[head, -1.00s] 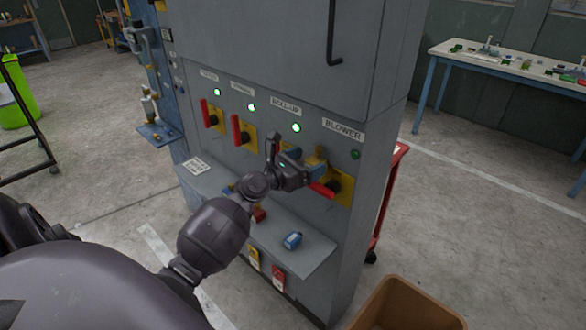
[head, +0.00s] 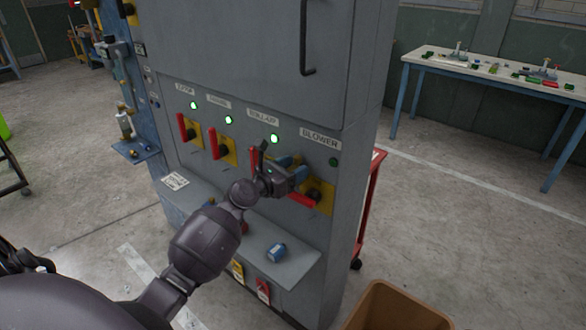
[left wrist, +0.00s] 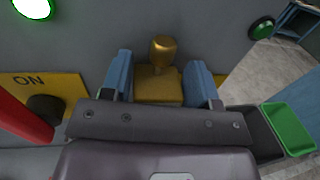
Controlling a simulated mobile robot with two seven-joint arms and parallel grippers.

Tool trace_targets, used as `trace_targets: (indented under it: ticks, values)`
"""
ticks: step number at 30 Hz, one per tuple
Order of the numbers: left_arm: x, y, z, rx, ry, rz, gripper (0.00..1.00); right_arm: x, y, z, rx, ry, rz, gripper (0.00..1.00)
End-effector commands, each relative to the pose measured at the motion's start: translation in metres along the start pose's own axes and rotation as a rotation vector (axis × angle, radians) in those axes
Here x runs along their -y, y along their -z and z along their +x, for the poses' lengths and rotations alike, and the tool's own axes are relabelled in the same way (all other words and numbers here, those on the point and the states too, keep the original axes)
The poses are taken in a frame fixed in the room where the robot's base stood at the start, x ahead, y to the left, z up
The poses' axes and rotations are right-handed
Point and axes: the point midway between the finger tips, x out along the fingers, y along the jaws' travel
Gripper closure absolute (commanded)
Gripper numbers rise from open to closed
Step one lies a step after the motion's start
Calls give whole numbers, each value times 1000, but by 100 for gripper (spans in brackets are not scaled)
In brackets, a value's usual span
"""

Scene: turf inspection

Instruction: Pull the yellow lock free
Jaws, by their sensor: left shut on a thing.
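The yellow lock (left wrist: 158,84) is a brass-coloured block with a rounded knob on top. In the left wrist view it sits between the two blue fingers of my left gripper (left wrist: 158,82), which is shut on it. In the head view my left gripper (head: 290,170) is in front of the BLOWER switch, whose yellow plate (head: 322,190) and sideways red handle (head: 302,199) show beside it. The lock is hard to make out there, and I cannot tell whether it still touches the switch. My right gripper is not in view.
Three other switches have upright red handles and lit green lamps; the BLOWER lamp (head: 333,162) is dark. A blue object (head: 277,252) lies on the cabinet's shelf (head: 240,238). A brown bin (head: 397,308) stands at lower right, a red cart (head: 370,205) behind the cabinet.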

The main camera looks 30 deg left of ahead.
Motion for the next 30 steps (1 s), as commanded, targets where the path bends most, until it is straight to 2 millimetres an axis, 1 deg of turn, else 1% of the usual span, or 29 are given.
trace_targets:
  ticks: [1, 2, 6, 12, 17, 30]
  values:
    - [0, 0, 0, 1, 0, 0, 76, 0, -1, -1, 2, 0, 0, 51]
    - [0, 0, 0, 1, 1, 0, 48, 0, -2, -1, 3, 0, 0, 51]
    - [0, -1, 0, 1, 1, 0, 69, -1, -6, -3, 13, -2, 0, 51]
    - [1, -1, -2, 1, 1, 0, 70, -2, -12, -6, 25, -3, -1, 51]
    - [2, -1, -6, 1, 1, 0, 73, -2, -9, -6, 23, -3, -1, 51]
    - [3, -1, -16, 2, 1, 0, 73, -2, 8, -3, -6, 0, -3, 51]
